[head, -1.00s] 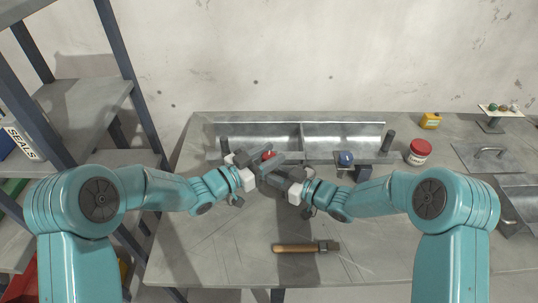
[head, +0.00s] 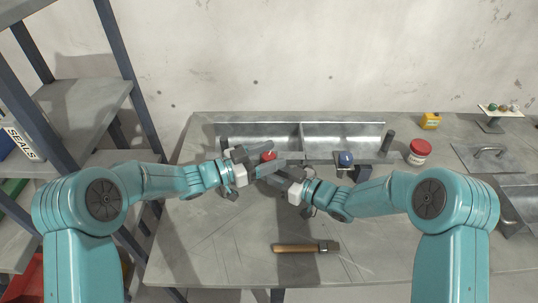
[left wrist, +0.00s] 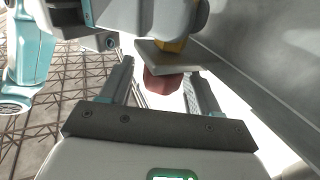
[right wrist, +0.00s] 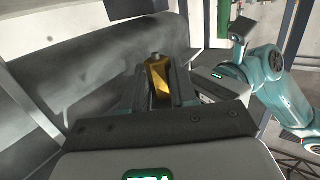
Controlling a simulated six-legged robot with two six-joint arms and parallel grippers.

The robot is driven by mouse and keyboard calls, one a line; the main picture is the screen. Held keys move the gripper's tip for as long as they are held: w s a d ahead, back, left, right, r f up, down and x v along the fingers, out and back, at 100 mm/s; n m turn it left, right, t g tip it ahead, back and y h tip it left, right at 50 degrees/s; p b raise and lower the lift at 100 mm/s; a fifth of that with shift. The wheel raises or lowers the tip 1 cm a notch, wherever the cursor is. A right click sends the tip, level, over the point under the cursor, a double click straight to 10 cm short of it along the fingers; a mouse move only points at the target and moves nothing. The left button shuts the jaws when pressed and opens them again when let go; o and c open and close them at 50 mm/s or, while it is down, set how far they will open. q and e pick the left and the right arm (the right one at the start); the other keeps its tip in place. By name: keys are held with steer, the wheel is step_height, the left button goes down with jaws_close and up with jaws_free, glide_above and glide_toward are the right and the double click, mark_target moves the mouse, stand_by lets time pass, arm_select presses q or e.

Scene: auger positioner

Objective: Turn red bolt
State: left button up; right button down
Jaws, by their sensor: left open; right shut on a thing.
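The red bolt (head: 268,155) is a small red head at the left part of the long grey trough on the bench. In the left wrist view its faceted red head (left wrist: 160,84) lies between my left fingers, under a grey plate. My left gripper (head: 269,157) is open, with a finger on each side of the bolt; I see gaps beside the head. My right gripper (right wrist: 158,92) is shut on a brass-yellow piece (right wrist: 158,75). In the head view the right fingers reach in from the right, just below the left ones, and hide that piece.
A blue knob (head: 345,158) sits on the trough (head: 340,133) to the right. A hammer-like tool (head: 300,248) lies on the bare front of the bench. A red-lidded jar (head: 419,150) and a yellow container (head: 430,121) stand at right. Grey shelves (head: 80,105) rise at left.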

arm_select(q)
steer(key=v, duration=1.2)
steer(key=x, duration=1.3)
steer(key=shift+w+d, duration=0.2)
steer(key=shift+d, duration=0.15)
steer(key=shift+c, duration=0.3)
steer(key=c, duration=0.9)
